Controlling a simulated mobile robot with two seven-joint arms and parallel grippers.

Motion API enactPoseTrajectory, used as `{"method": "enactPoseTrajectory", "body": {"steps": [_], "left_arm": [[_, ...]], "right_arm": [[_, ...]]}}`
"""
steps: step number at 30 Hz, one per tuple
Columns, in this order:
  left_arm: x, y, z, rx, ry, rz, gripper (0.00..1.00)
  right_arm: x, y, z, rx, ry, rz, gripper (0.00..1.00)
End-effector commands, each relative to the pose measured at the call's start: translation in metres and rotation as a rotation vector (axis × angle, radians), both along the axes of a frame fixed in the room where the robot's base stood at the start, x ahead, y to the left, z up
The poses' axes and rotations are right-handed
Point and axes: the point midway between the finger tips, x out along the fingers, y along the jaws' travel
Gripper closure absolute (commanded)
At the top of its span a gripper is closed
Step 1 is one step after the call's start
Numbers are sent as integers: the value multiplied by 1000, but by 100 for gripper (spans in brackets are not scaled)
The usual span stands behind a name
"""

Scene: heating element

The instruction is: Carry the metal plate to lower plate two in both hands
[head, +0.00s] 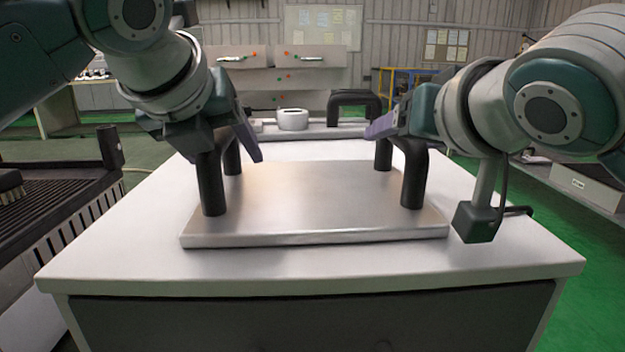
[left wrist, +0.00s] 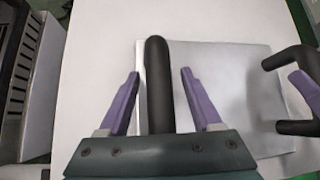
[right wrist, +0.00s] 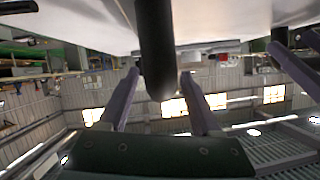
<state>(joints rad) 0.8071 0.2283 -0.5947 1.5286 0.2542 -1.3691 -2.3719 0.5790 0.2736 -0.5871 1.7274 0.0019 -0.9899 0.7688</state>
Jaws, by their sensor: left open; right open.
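The metal plate (head: 310,205) lies flat on the white table, with a black handle standing at each end. My left gripper (head: 250,140) is at the left handle (head: 211,185). In the left wrist view, its open purple fingers (left wrist: 155,100) stand on either side of the black handle bar (left wrist: 158,75), with gaps between. My right gripper (head: 385,125) is at the right handle (head: 413,178). In the right wrist view, its open fingers (right wrist: 160,95) stand on either side of the black handle (right wrist: 155,50). I cannot identify lower plate two.
The white table (head: 320,273) has bare room in front of the plate. Behind the plate are a white round part (head: 293,119) and another black handle (head: 355,98). A dark slatted rack (head: 60,205) stands at the left. Green floor (head: 540,240) shows at the right.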

Motion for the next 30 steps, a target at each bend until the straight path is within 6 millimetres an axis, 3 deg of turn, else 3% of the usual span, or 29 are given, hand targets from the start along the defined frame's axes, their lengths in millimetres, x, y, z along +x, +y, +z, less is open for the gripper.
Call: {"method": "enactPoseTrajectory", "body": {"steps": [10, 27, 30], "left_arm": [[2, 0, -2, 0, 0, 0, 36], [1, 0, -1, 0, 0, 0, 100], [1, 0, -1, 1, 0, 1, 100]], "right_arm": [[2, 0, -1, 0, 0, 0, 36], [2, 0, -1, 0, 0, -1, 100], [2, 0, -1, 0, 0, -1, 100]]}}
